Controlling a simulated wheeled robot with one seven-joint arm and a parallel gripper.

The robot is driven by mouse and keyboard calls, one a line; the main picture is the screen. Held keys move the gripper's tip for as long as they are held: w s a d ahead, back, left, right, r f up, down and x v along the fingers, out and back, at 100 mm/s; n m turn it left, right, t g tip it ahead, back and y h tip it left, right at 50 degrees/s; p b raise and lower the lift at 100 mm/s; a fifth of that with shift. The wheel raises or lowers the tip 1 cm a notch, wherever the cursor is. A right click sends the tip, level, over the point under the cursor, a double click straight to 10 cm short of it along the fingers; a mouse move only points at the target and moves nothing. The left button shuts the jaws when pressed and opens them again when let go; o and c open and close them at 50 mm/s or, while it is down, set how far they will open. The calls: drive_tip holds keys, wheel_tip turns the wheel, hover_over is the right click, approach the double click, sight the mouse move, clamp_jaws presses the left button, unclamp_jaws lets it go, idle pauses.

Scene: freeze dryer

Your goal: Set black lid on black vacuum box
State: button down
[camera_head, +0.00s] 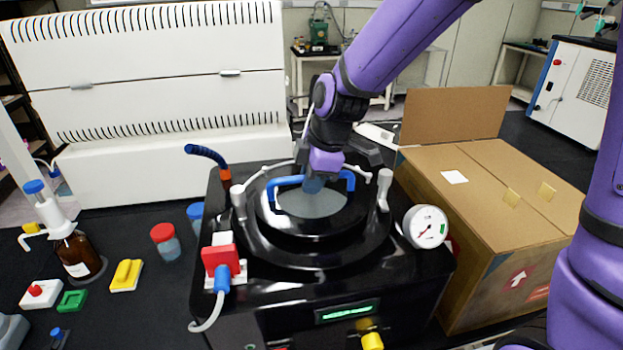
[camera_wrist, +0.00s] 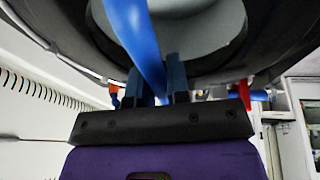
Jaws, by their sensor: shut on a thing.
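The black lid (camera_head: 278,223) is round, with a pale grey window and a blue handle (camera_head: 286,181). It is over the round top of the black vacuum box (camera_head: 285,300) and looks roughly level and centred. I cannot tell whether the lid touches the box's rim or is slightly above it. My gripper (camera_head: 318,184) comes from above and is shut on the blue handle. In the wrist view the two fingers (camera_wrist: 157,85) pinch the handle (camera_wrist: 137,35), with the lid (camera_wrist: 240,70) beyond it. The lid's underside is hidden.
Pale clamp posts (camera_head: 239,203) stand around the box's rim, and a gauge (camera_head: 425,227) is at its right. A cardboard box (camera_head: 500,205) is close on the right. A red switch (camera_head: 221,262), red-capped jar (camera_head: 165,243) and brown bottle (camera_head: 77,255) are to the left.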

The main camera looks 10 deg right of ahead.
drive_tip(key=shift+f, duration=0.65)
idle(0.9)
drive_tip(key=c, duration=1)
unclamp_jaws()
drive_tip(key=shift+v, duration=5.4)
